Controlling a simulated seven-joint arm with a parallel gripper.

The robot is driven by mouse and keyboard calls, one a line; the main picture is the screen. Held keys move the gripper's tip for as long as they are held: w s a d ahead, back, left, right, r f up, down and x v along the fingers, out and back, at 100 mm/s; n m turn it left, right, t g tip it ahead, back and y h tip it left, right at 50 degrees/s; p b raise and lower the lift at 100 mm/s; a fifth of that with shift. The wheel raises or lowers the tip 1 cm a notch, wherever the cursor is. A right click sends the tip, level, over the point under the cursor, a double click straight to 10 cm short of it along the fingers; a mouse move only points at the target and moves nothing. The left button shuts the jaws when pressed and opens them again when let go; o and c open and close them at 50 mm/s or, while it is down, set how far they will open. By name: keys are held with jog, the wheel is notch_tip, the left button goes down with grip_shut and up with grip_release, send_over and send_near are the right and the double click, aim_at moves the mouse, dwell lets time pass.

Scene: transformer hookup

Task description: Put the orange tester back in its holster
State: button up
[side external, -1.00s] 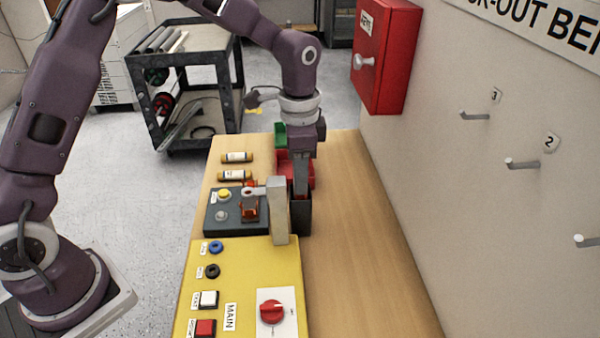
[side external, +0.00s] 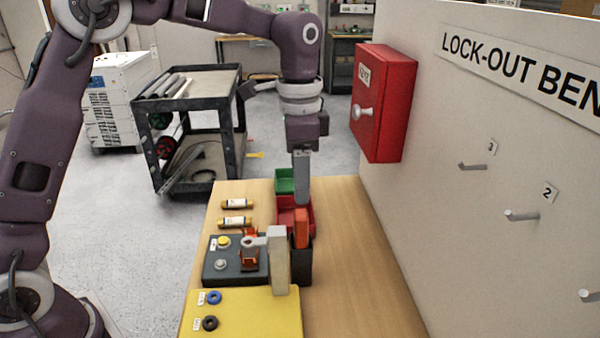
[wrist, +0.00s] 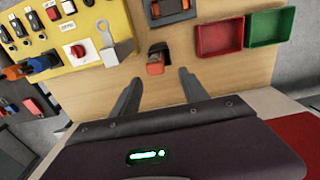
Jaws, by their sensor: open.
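The orange tester (side external: 301,230) stands upright in the dark holster (side external: 301,266), its upper part showing above the rim and its lower part hidden inside. In the wrist view the tester (wrist: 155,67) shows end-on at the dark holster (wrist: 158,48). My gripper (side external: 302,201) points down just above the tester in the side view, holding nothing. In the wrist view its two fingers (wrist: 158,79) are spread apart, with the tester lying beyond the gap between the tips.
A grey post (side external: 277,262) stands close beside the holster. The dark panel (side external: 219,266) and yellow panel (side external: 250,315) lie left and in front. Red (side external: 287,214) and green (side external: 285,184) bins sit behind. Bare wood (side external: 350,265) lies to the right.

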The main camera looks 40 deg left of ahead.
jog(key=shift+s+r, duration=0.15)
jog(key=shift+r, duration=0.75)
jog(key=s+a+r+n+t, duration=0.1)
jog(key=s+a+r+n, duration=0.1)
jog(key=s, duration=0.5)
jog(key=s+a+r+n+t, duration=0.2)
jog(key=s, duration=0.4)
jog(key=s+a+r+n+t, duration=0.1)
jog(key=s+a+r+n, duration=0.15)
jog(key=s, duration=0.45)
jog(key=s+f+n+t, duration=0.1)
jog(key=s+f+n, duration=0.1)
jog(key=s+f, duration=0.2)
jog(key=shift+s, duration=1.2)
jog(key=shift+f+n, duration=0.1)
jog(key=shift+n, duration=0.15)
